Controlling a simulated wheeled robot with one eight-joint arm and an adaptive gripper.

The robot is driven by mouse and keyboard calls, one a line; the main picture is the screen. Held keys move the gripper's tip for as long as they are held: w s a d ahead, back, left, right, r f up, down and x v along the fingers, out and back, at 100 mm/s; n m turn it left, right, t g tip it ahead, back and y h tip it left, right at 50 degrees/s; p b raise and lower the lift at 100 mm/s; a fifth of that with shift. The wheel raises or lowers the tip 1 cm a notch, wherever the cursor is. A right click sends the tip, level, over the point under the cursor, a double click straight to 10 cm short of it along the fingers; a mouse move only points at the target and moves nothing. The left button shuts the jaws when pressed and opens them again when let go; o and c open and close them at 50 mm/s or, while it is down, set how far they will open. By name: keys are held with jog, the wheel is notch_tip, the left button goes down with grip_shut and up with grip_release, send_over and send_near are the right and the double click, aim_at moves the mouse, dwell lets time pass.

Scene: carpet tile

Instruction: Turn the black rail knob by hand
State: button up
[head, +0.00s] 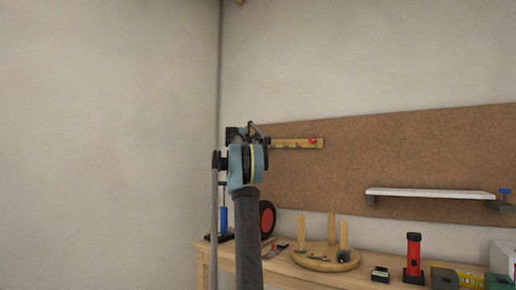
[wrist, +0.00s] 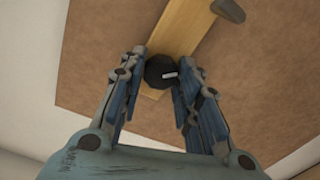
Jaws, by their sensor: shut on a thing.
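The black rail knob (wrist: 160,68) is round and dark, with a small white mark on its face. It sits near the end of a wooden rail (wrist: 187,30) in the wrist view. My gripper (wrist: 163,76) has its two blue fingers on either side of the knob, shut on it. In the head view my gripper (head: 258,134) is at the left end of the rail (head: 299,144) and hides the knob.
The rail is fixed to a brown pegboard (head: 400,150). Below, a wooden workbench (head: 290,270) holds a round wooden stand (head: 310,260), a red flashlight (head: 413,255) and other items. A white shelf (head: 425,192) is to the right.

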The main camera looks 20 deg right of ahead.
jog(key=o, duration=1)
jog(key=shift+d+f, duration=0.1)
jog(key=shift+d, duration=0.1)
jog(key=shift+o, duration=0.2)
jog(key=shift+a, duration=0.1)
jog(key=v, duration=1.2)
